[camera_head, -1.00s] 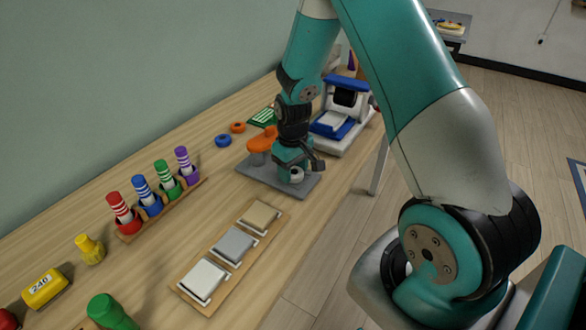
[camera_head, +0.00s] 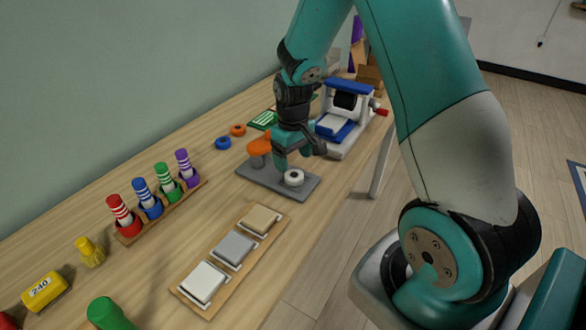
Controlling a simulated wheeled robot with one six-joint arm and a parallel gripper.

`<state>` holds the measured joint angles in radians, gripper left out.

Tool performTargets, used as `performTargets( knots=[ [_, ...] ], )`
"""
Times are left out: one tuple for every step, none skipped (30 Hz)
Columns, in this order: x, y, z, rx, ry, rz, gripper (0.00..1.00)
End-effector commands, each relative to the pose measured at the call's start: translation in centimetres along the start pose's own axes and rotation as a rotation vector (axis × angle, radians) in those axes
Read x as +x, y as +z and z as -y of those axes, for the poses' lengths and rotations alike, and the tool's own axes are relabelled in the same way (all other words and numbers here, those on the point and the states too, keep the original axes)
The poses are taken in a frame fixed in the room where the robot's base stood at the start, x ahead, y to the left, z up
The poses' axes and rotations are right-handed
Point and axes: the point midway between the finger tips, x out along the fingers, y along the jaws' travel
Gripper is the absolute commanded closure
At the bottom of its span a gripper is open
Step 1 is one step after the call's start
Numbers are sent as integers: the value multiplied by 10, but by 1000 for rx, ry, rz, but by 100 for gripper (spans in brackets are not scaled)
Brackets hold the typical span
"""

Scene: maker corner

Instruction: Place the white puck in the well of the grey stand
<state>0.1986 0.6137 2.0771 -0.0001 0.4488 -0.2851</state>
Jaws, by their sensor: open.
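The white puck (camera_head: 294,178) lies on the right part of the grey stand (camera_head: 262,177), near its front edge. It looks like a flat ring with a dark centre. The well's rim is too small to make out, so I cannot tell whether the puck is fully seated in it. My gripper (camera_head: 298,156) is open and empty just above the puck, apart from it. One teal finger hangs down at the puck's upper left, and the other is at its upper right. An orange part (camera_head: 259,148) stands on the left of the grey stand, partly behind my gripper.
A blue and white machine (camera_head: 342,115) stands right behind the stand. A rack of coloured markers (camera_head: 166,203) and a board with three pads (camera_head: 233,248) are nearer. Bare tabletop lies between them.

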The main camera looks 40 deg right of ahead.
Motion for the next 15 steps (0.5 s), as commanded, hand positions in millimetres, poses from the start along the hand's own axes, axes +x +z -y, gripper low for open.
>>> performTargets(
  knots=[
    [-14, -1, 0, 0, 2, -5, 24],
    [-20, -1, 0, 0, 1, -5, 24],
    [-29, -1, 0, 0, 1, -4, 24],
    [-35, -1, 0, 0, 1, -4, 24],
    [-40, -1, 0, 0, 1, -3, 24],
    [-47, 0, 0, 0, 1, -4, 24],
    [-51, 0, 0, 0, 1, -2, 24],
    [-55, 0, 0, 0, 1, -2, 24],
    [-60, 0, 0, 0, 1, -2, 24],
    [-63, 0, 0, 0, 0, 0, 24],
    [-65, 0, 0, 0, 0, 0, 24],
    [-69, 0, 2, -3, -2, -3, 24],
    [-73, 1, 6, -9, -5, -6, 24],
    [-78, 2, 12, -18, -10, -10, 24],
    [-86, 5, 24, -38, -22, -21, 24]
  ],
)
